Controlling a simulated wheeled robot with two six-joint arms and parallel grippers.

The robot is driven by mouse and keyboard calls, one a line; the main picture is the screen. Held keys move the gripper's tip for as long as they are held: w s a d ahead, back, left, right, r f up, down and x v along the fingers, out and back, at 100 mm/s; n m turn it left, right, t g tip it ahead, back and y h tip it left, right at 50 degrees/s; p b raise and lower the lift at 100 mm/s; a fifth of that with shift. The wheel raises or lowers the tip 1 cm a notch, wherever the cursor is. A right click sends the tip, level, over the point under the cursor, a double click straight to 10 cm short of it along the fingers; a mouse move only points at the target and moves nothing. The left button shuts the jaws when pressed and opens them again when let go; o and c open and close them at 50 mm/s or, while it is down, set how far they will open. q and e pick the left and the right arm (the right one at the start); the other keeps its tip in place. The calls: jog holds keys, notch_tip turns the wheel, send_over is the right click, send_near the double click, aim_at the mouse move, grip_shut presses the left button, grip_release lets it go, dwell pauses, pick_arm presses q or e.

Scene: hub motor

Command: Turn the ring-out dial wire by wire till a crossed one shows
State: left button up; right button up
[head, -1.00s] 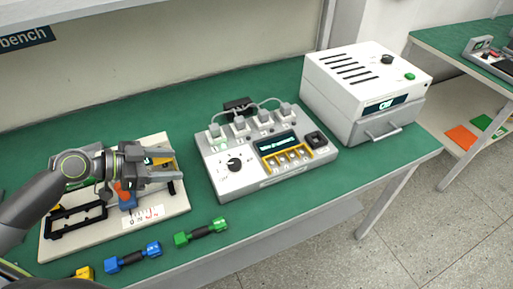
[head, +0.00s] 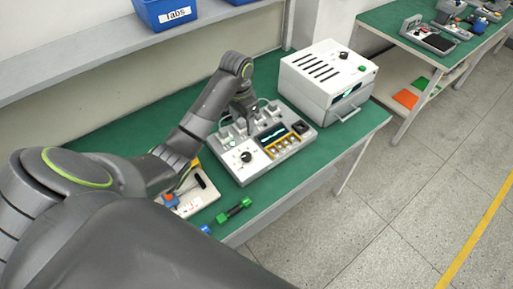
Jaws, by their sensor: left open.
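The tester box (head: 232,170) is light grey and stands on the green bench in the middle of the head view. Its dark ring-out dial (head: 246,157) sits on the left of its top face, with a white pointer mark. The lit display (head: 272,134) is right of the dial; its text is too blurred to read. My left gripper (head: 243,112) is open above the box's back row of plugs, behind the dial and apart from it. My left arm hides part of the back row and of the cables. My right gripper does not show.
A white cabinet (head: 312,75) stands behind right of the tester. A green-ended tool (head: 234,210) lies near the bench's front edge. A white board (head: 195,192) is partly hidden by my arm. A blue bin (head: 165,10) sits on the shelf above.

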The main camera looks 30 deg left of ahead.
pick_arm(q)
jog(key=b, duration=1.2)
send_over(246, 155)
notch_tip(246, 155, down, 12)
jog(key=shift+r, duration=0.1)
notch_tip(246, 155, down, 4)
jog(key=shift+f, duration=0.7)
jog(key=c, duration=1)
